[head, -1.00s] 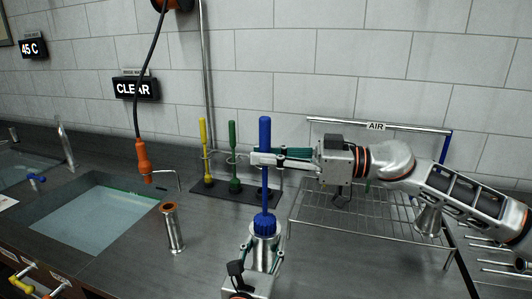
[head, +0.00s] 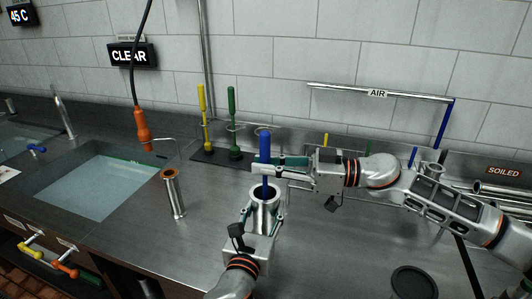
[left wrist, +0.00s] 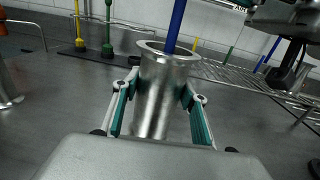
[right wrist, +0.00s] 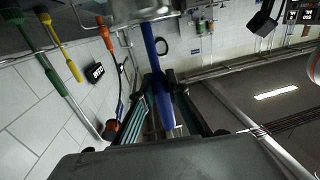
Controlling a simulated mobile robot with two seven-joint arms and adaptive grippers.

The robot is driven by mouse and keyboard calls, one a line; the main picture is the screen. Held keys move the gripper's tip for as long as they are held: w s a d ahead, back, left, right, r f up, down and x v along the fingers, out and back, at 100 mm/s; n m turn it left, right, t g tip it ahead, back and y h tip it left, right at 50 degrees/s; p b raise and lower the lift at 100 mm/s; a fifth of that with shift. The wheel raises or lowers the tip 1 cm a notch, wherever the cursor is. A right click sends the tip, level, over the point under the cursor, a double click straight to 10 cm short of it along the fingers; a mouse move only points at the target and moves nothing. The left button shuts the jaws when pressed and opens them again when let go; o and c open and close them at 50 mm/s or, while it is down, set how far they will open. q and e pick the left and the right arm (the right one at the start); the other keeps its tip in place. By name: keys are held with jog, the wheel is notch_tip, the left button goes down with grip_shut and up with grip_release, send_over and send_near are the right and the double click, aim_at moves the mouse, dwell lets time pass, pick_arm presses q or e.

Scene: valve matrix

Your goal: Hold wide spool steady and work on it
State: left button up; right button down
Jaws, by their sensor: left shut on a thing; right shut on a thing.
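The wide spool (head: 266,219), a shiny metal cylinder with an open flanged top, stands upright in front of me. My left gripper (head: 264,212) is shut around it from the near side. The left wrist view shows the spool (left wrist: 158,98) between both fingers. My right gripper (head: 268,168) is shut on the upright handle of a blue brush (head: 265,147), above the spool. The brush goes down into the spool's bore, and its bristle head is hidden inside. The handle also shows in the right wrist view (right wrist: 155,65).
A narrower spool (head: 174,194) with a brownish bore stands to the left, near a water-filled sink (head: 105,190). Yellow (head: 203,110) and green (head: 232,115) brushes stand in a rack behind. An orange sprayer (head: 143,130) hangs at left. A wire rack is behind my right arm.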

aim_at(266, 132)
jog(key=shift+f, duration=1.05)
jog(key=shift+r, duration=6.95)
notch_tip(266, 132, up, 8)
jog(key=shift+f, duration=0.25)
pick_arm(q)
jog(key=o, duration=1.5)
